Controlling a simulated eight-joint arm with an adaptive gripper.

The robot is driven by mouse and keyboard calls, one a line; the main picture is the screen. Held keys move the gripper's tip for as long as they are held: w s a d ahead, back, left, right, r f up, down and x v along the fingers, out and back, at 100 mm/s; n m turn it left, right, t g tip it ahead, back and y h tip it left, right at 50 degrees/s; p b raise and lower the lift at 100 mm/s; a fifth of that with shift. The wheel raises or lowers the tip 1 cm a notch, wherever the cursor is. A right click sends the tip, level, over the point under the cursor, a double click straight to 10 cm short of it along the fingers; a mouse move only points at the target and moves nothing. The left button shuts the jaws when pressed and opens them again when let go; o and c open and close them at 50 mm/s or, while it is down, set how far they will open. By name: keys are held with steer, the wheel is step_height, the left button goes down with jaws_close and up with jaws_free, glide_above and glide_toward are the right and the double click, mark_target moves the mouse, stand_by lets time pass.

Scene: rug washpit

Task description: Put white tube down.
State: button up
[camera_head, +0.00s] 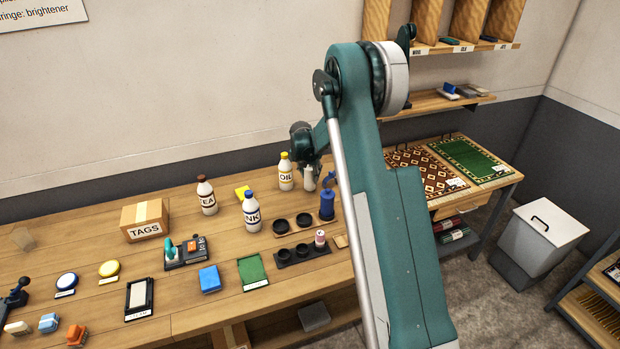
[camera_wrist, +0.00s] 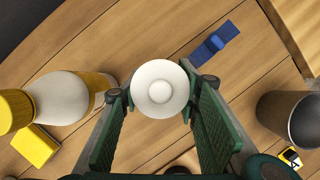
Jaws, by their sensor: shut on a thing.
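The white tube (camera_head: 309,179) is upright above the back of the wooden bench, just right of the OIL bottle (camera_head: 285,173). In the wrist view I look down on the round white end of the tube (camera_wrist: 160,88), between the two green fingers. My gripper (camera_wrist: 158,108) is shut on it. In the head view my gripper is partly hidden behind my arm. I cannot tell whether the tube's lower end touches the bench.
A blue clip-like piece (camera_wrist: 214,44) and a dark open cup (camera_wrist: 292,120) are to the right. A yellow block (camera_wrist: 36,146) is at left. A brown rack (camera_head: 292,223) with holes and a black rack (camera_head: 303,253) holding a pink-and-white tube (camera_head: 320,238) stand in front.

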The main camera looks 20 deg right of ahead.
steer(key=shift+f, duration=0.7)
steer(key=shift+f, duration=0.15)
steer(key=o, duration=1.1)
steer(key=shift+r, duration=0.2)
steer(key=shift+v, duration=5.95)
